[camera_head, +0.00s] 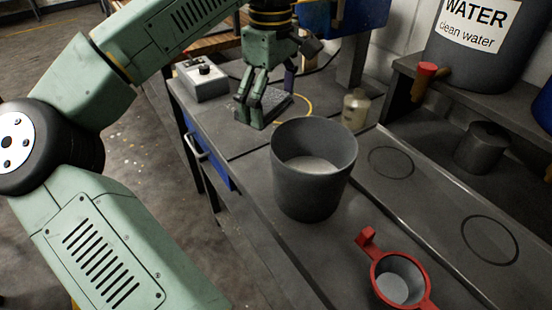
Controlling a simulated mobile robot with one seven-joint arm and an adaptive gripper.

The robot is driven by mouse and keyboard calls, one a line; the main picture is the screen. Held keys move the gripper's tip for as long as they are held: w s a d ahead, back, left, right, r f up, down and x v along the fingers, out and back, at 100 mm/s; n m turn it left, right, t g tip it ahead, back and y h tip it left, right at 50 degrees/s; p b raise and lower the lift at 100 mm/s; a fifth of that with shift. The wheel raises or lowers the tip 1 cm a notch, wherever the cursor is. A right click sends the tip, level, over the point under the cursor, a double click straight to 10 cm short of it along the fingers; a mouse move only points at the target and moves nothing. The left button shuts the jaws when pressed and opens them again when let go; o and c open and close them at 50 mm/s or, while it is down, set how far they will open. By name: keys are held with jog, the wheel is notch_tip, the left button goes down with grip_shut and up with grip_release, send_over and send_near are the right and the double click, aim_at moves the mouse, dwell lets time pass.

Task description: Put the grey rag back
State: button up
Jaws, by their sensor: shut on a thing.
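My gripper (250,112) is in the upper middle of the head view, pointing down at the workbench, with its fingers shut. A flat dark grey piece that looks like the grey rag (279,103) is at the fingertips, partly hidden behind them. My gripper is shut on it. It is at or just above the bench top; I cannot tell whether it touches.
A large grey bucket (313,180) stands on the bench in front of my gripper. A control box (203,79) is to the left, and a bottle (355,109) to the right. A red-rimmed cup (400,280), grey pot (481,148) and water container (475,55) are farther right.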

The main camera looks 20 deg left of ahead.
notch_tip(320, 180, down, 11)
jog(key=b, duration=0.5)
jog(key=shift+r, duration=0.2)
jog(key=shift+f+b, duration=1.5)
jog(key=shift+f, duration=0.65)
jog(key=shift+f, duration=0.25)
jog(key=o, duration=0.9)
jog(key=shift+o, duration=0.2)
jog(key=shift+r, duration=0.1)
notch_tip(320, 180, up, 12)
jog(key=shift+r+b, duration=0.15)
jog(key=shift+b, duration=0.2)
